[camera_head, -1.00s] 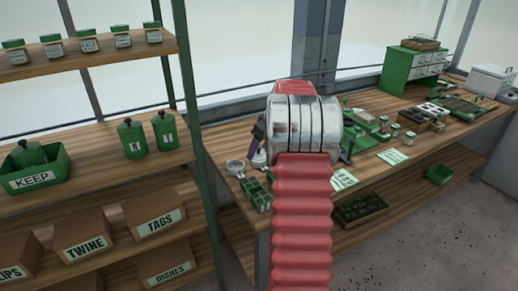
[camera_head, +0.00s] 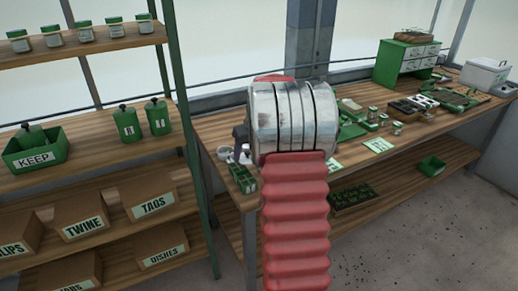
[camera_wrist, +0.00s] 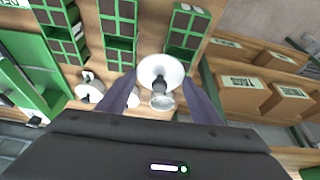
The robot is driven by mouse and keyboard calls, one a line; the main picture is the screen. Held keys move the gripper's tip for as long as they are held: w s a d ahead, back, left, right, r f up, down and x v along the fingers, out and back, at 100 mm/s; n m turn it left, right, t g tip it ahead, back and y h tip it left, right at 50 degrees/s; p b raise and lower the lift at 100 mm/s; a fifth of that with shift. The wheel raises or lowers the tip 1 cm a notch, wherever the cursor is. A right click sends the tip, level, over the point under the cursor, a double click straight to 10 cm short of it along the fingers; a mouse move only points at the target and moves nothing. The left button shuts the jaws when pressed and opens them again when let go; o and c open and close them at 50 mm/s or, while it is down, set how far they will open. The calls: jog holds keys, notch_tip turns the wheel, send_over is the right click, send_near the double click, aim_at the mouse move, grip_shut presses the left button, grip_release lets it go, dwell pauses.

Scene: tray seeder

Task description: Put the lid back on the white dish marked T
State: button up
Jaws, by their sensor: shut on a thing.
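My gripper shows in the wrist view (camera_wrist: 160,82), its two dark fingers on either side of a white round lid (camera_wrist: 159,66) with a dark and grey knob. It is shut on this lid, though the exact contact is hard to see. Another white round piece with a dark knob (camera_wrist: 90,92) stands to the left on the bench. Part of a further white dish (camera_wrist: 133,98) shows beside the left finger. No T mark is readable. In the head view my arm hides the gripper; small white dishes (camera_head: 223,153) sit at the bench's left end.
Green cell trays (camera_wrist: 120,42) lie close around the dishes. A wooden shelf with labelled boxes (camera_head: 154,196) and green canisters (camera_head: 127,124) stands left of the bench (camera_head: 215,128). Jars, a green drawer cabinet (camera_head: 408,62) and cards (camera_head: 378,145) occupy the bench further right.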

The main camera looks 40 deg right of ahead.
jog(key=w+a+r+n, duration=0.1)
jog(key=a+r, duration=0.1)
jog(key=a, duration=1.8)
jog(key=w+a+r+n+y, duration=0.1)
jog(key=w+a+r+n, duration=0.1)
jog(key=a, duration=1.8)
jog(key=shift+a+r, duration=0.15)
jog(key=shift+r, duration=0.15)
jog(key=shift+w, duration=0.1)
